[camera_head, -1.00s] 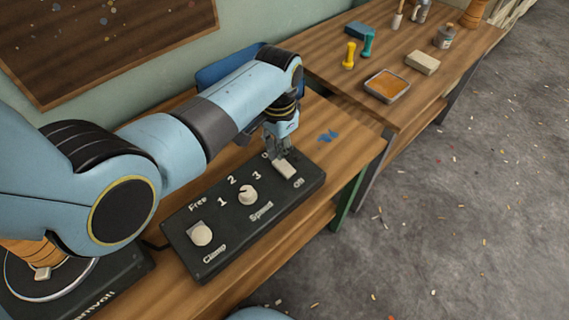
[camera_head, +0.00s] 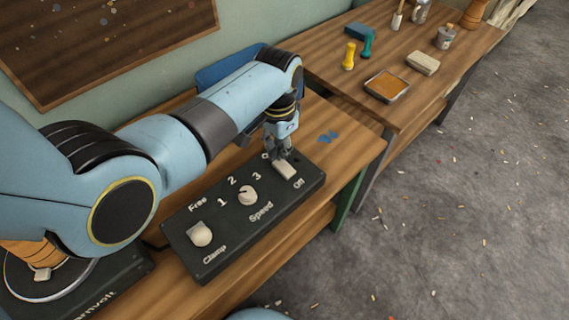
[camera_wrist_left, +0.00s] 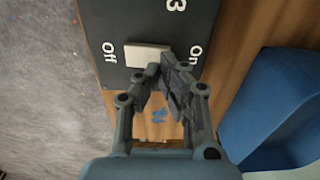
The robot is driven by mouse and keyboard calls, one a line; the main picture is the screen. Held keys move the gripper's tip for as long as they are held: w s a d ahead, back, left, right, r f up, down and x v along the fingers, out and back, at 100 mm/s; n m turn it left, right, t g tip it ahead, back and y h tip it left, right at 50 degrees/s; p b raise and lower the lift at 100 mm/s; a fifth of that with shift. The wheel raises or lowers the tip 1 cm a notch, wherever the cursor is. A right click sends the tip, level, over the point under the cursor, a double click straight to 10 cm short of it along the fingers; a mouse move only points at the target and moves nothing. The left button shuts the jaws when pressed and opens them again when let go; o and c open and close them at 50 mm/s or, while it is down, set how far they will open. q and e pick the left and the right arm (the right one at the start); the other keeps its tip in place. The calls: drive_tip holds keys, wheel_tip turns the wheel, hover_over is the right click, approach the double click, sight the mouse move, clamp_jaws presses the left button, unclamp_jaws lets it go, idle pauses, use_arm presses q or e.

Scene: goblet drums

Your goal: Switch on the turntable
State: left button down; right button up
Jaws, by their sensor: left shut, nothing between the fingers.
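A black control box (camera_head: 215,258) lies on the wooden bench. Its pale rocker switch (camera_head: 285,169) sits at the far right end, between an "Off" label at the near side and an "On" label partly hidden behind my left gripper (camera_head: 279,155). In the left wrist view the switch (camera_wrist_left: 143,56) shows with both labels. My left gripper (camera_wrist_left: 164,75) is shut and empty, its fingertips at the switch's edge toward "On"; I cannot tell if they touch. The turntable (camera_head: 45,287) is at the lower left, partly hidden by my arm. My right gripper is out of view.
The box also carries a clamp knob (camera_head: 201,234) and a speed knob (camera_head: 247,196). A blue object (camera_head: 226,68) stands behind my forearm. A second table holds an orange-filled tray (camera_head: 387,86), a beige block (camera_head: 424,63) and tools. Open floor lies right.

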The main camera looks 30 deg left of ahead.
use_arm(q)
drive_tip(key=shift+f, duration=0.3)
